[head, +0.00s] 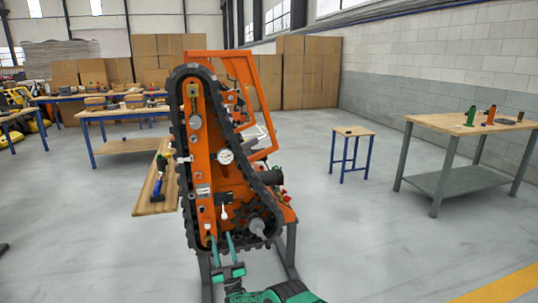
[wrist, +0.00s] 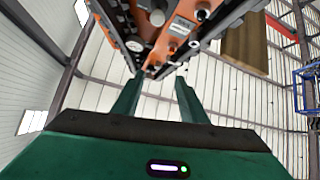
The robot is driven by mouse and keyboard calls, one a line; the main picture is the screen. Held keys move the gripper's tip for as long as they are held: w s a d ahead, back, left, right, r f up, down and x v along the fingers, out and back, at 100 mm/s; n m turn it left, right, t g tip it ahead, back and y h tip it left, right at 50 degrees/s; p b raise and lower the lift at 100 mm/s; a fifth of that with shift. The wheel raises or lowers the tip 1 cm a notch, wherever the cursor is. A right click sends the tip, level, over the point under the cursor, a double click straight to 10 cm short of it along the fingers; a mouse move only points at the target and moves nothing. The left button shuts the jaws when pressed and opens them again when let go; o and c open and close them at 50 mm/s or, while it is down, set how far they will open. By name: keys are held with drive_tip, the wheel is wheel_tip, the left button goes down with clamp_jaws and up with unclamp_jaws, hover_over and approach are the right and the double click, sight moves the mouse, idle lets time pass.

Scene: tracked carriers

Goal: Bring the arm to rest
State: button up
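My gripper (head: 222,238) is low in the head view, its two green fingers pointing up at the lower end of the orange tracked carrier (head: 213,165). The fingers stand apart with a gap between them, and I see nothing held. The wrist view shows the same open fingers (wrist: 158,82) with the carrier's orange underside (wrist: 180,32) beyond the tips. I cannot tell whether the tips touch it. The carrier stands upright on a grey stand, with a black track around its orange side plate, a round white gauge (head: 226,157) and small levers.
A wooden board (head: 155,205) with tools adjoins the carrier's left side. A small blue-legged table (head: 354,131) and a grey-legged workbench (head: 440,122) with coloured items stand right. Blue-legged benches (head: 125,112) and cardboard boxes (head: 300,75) are behind.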

drive_tip(key=w+d+r+m+g+h, duration=0.2)
drive_tip(key=w+d+r+h, duration=0.1)
drive_tip(key=w+r, duration=0.55)
drive_tip(key=w+d+r+m+g+h, duration=0.1)
drive_tip(key=w+d+r+g+h, duration=0.15)
drive_tip(key=w+r, duration=0.65)
drive_tip(key=s+d+r+m+g+h, duration=0.1)
drive_tip(key=s+d+r+g+h, duration=0.15)
drive_tip(key=d+r, duration=0.5)
drive_tip(key=s+d+r+m+g+h, duration=0.1)
drive_tip(key=s+d+r+g, duration=0.3)
drive_tip(key=d, duration=0.6)
drive_tip(key=s+d+r+m+g+h, duration=0.1)
drive_tip(key=s+d+r+g, duration=0.1)
drive_tip(key=s+d, duration=0.7)
drive_tip(key=s+d+r+m+g+h, duration=0.1)
drive_tip(key=s+d+r+g, duration=0.1)
drive_tip(key=s+d, duration=0.7)
drive_tip(key=s+d+f+m+g, duration=0.2)
drive_tip(key=s+d, duration=0.4)
drive_tip(key=s, duration=1)
drive_tip(key=s+d+f+m+g, duration=0.2)
drive_tip(key=s+d+g, duration=0.3)
drive_tip(key=s, duration=1.1)
drive_tip(key=s+d+f+m+g, duration=0.3)
drive_tip(key=s+d, duration=0.4)
drive_tip(key=s, duration=0.9)
drive_tip(key=shift+s+d+m+h, duration=0.15)
drive_tip(key=shift+s+m+h, duration=0.15)
drive_tip(key=shift+m, duration=0.4)
